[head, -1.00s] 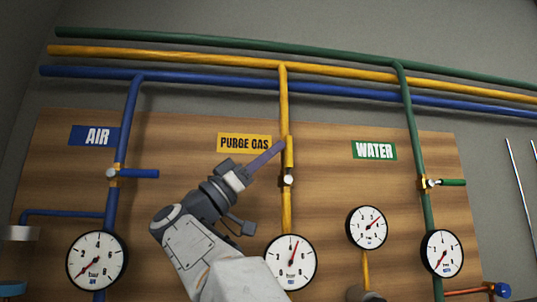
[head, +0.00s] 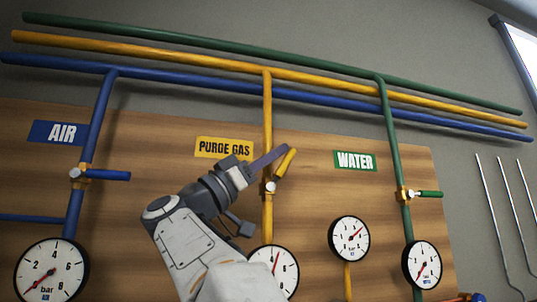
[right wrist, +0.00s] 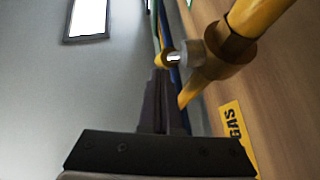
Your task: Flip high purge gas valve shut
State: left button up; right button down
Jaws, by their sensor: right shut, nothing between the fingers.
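The purge gas valve (head: 270,187) sits on the yellow vertical pipe right of and below the PURGE GAS label. Its yellow handle (head: 287,163) points up and to the right, tilted off the pipe line, neither along it nor fully across it. My right gripper (head: 286,148) is shut and empty. Its fingertips are at the handle's upper end, on its left side, and seem to touch it. My left gripper is not in view.
The blue AIR valve (head: 80,174) and the green WATER valve (head: 405,194) stand to either side with handles sideways. Round gauges (head: 349,239) sit lower on the wooden board. Yellow, blue and green pipes run across above. Thin rods (head: 490,215) are at the far right.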

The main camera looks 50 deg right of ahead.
jog(key=shift+s+d+f+m+y, duration=0.1)
jog(key=shift+s+d+m+y, duration=0.25)
jog(key=shift+d+y, duration=0.35)
jog(key=shift+s+f, duration=0.1)
jog(key=shift+s, duration=0.05)
jog(key=shift+d+p, duration=0.1)
jog(key=shift+p, duration=0.2)
dwell(0.9)
